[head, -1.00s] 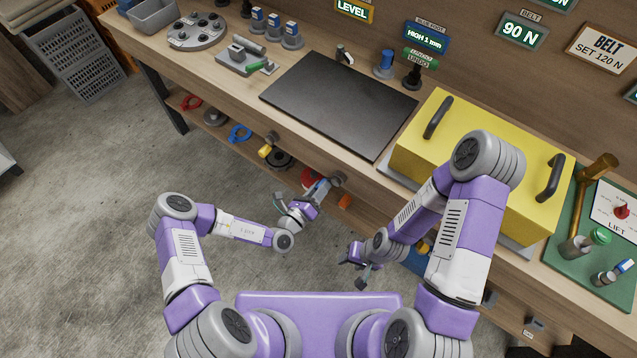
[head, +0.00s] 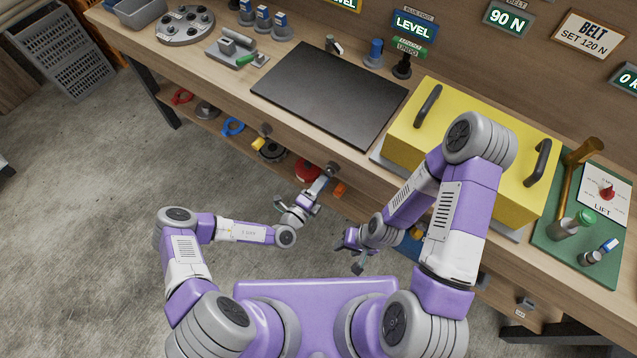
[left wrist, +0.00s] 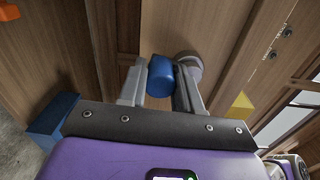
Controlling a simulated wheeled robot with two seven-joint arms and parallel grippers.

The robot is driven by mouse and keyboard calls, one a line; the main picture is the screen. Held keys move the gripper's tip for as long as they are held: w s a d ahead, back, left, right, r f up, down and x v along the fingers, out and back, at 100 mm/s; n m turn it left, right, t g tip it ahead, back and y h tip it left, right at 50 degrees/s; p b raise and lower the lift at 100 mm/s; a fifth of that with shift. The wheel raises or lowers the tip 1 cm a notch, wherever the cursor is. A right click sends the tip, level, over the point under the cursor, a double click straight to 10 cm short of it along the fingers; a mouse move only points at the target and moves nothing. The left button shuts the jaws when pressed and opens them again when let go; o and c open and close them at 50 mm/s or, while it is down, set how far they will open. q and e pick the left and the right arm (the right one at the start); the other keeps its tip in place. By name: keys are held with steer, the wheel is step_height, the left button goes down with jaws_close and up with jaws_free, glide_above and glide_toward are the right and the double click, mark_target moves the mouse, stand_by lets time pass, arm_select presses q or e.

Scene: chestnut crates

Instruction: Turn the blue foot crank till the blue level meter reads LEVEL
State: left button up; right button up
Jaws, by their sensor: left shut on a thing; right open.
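The blue foot crank shows in the left wrist view as a blue knob (left wrist: 160,78) between my two fingers, with a grey round piece just behind it at the wooden bench front. My left gripper (left wrist: 160,88) is shut on this knob. In the head view my left gripper (head: 329,172) reaches the bench's front below the black mat, and its fingers mostly hide the crank. The blue level meter (head: 415,26) on the back wall reads LEVEL. My right gripper (head: 347,257) is open and empty, low in front of the bench.
A yellow box (head: 480,110) with two black handles stands on the bench, right of the black mat (head: 330,95). A green mat (head: 575,255) with a mallet lies at the far right. The lower shelf holds a blue ring (head: 232,127) and other parts.

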arm_select(q)
steer(key=shift+s+d, duration=0.1)
steer(key=shift+s, duration=0.05)
stand_by(0.4)
steer(key=o, duration=0.8)
steer(key=shift+c, duration=0.2)
steer(key=p+v, duration=0.1)
steer(key=v, duration=0.6)
steer(key=shift+s+a, duration=0.2)
